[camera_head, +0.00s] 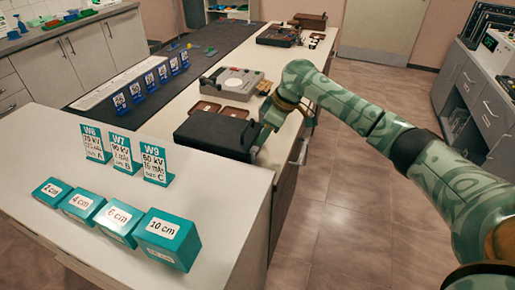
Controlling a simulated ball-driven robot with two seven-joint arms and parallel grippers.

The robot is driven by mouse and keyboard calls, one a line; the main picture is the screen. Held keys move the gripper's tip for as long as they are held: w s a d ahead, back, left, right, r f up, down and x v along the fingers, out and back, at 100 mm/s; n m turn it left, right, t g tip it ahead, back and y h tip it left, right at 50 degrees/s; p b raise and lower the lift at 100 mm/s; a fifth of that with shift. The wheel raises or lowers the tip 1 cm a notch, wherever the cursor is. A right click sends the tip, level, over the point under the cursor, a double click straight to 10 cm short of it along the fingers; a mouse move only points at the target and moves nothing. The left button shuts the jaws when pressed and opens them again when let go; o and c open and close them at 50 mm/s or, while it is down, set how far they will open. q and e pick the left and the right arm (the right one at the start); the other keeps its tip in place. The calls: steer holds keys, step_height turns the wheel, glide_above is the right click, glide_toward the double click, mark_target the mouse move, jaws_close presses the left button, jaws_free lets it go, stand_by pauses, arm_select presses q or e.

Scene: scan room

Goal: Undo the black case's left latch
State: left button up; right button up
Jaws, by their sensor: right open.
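The black case (213,133) lies closed and flat on the white counter, near the middle of the view. My right arm comes in from the right, and its open gripper (262,138) is down at the case's right end, close to its near right corner. I cannot tell whether the fingers touch the case. The gripper hides part of that end. The latches are too small or hidden to make out. My left gripper is not in view.
Teal blocks (167,238) with size labels and teal sign cards (155,164) stand on the near counter. Small brown trays (235,112) and a grey device (231,83) lie behind the case. Blue cards (150,82) stand to the left. The floor at the right is clear.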

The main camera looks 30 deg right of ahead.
mark_target(256, 149)
steer(key=b+x, duration=0.1)
steer(key=x, duration=0.4)
steer(key=shift+f+b, duration=0.1)
steer(key=shift+b, duration=0.3)
steer(key=shift+w+a+f, duration=0.1)
steer(key=shift+f, duration=0.2)
jaws_close()
